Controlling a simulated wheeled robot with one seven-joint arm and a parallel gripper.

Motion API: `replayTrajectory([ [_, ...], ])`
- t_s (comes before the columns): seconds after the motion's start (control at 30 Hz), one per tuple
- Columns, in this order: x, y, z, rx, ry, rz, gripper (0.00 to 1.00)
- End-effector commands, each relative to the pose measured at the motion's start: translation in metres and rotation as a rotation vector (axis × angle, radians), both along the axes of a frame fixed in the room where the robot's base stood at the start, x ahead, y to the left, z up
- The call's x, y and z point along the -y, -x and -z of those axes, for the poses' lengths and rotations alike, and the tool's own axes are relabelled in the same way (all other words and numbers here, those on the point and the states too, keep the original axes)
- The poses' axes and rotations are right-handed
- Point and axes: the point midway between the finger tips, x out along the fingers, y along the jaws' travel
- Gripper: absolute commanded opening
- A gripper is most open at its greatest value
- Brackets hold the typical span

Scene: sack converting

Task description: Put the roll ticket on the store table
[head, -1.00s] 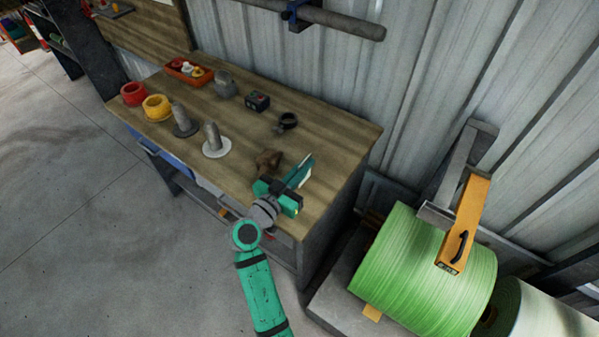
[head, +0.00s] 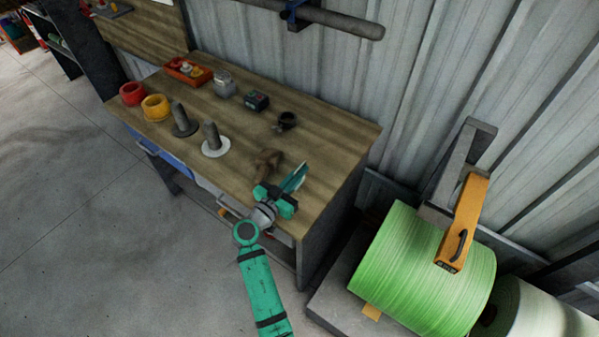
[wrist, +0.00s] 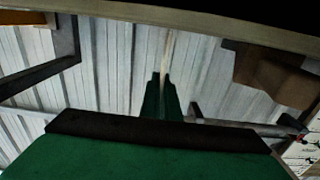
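My gripper (head: 289,186) is over the right front part of the wooden table (head: 335,140). A thin, pale piece, which looks like the roll ticket (head: 297,176), stands out from its fingers. In the wrist view my gripper's green fingers (wrist: 163,90) are close together, with a narrow pale strip, likely the ticket (wrist: 167,52), seen edge-on between them. No print on it can be made out. Whether it touches the tabletop cannot be told.
A brown object (head: 267,163) lies just left of my gripper. A large green roll (head: 425,270) is right of the table.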

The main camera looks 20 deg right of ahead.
Motion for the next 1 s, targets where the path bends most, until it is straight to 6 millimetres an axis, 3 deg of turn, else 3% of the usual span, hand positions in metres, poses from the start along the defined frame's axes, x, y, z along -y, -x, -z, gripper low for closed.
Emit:
replayTrajectory([
  [0.13,0.000,0.000,0.003,-0.002,0.001,0.000,0.00],
  [0.2,0.000,0.000,0.003,-0.001,0.001,0.000,0.19],
  [0.23,0.000,0.000,0.003,-0.001,0.001,0.000,0.21],
  [0.6,-0.001,0.001,-0.001,0.001,-0.001,0.000,0.21],
  [0.77,-0.018,0.014,0.000,0.000,0.000,-0.002,0.21],
  [1.0,-0.057,0.044,0.000,-0.001,0.000,-0.003,0.21],
])
